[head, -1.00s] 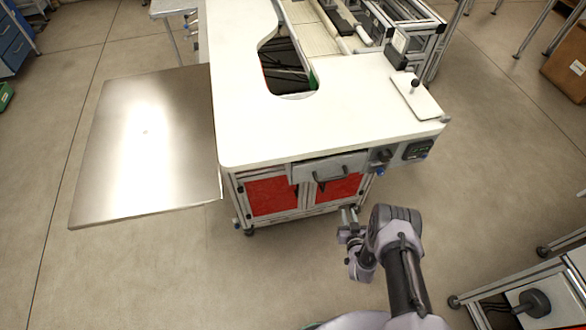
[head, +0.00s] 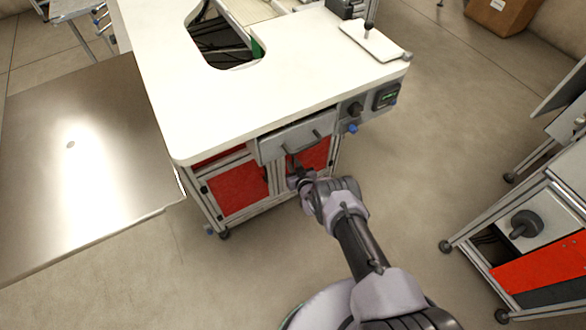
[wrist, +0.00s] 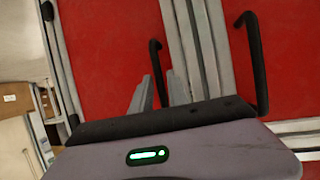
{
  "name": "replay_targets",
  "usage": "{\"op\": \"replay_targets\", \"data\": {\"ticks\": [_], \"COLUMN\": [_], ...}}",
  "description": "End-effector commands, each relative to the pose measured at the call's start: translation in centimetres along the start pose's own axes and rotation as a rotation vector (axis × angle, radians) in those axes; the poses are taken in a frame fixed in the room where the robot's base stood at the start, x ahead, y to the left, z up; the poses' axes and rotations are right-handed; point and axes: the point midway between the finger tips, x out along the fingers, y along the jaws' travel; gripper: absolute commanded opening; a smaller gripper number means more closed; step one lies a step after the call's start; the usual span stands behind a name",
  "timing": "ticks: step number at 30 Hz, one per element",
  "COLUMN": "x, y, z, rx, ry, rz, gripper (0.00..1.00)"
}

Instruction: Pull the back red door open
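Two red doors sit side by side under the white-topped bench: a left one (head: 238,188) and a right one (head: 318,153) in the head view. My gripper (head: 296,170) is in front of them near their middle post, partly hidden by my wrist. In the wrist view a red door with a black bar handle (wrist: 156,60) is on the left, and another red door (wrist: 292,55) with a black handle (wrist: 258,65) is on the right. My gripper (wrist: 160,80) is open there, its fingers apart on either side of the left handle. Both doors look shut.
A grey drawer (head: 285,142) with a handle is just above the doors, under the white benchtop (head: 230,105). A metal side plate (head: 85,165) sticks out on the left. Another frame (head: 515,240) stands at the right. The floor between is clear.

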Motion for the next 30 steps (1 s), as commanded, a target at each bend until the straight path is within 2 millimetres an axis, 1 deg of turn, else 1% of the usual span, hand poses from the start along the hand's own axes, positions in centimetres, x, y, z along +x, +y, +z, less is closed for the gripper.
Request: {"op": "replay_targets", "data": {"ticks": [3, 10, 13, 30], "x": [0.53, 0.52, 0.51, 0.49], "y": [-0.01, 0.00, 0.00, -0.01], "z": [0.00, -0.13, -0.12, -0.06], "rx": [0.000, 0.000, 0.000, 0.000], "ry": [0.000, 0.000, 0.000, 0.000], "rz": [0.000, 0.000, 0.000, 0.000], "gripper": [0.20, 0.20, 0.00, 0.00]}}
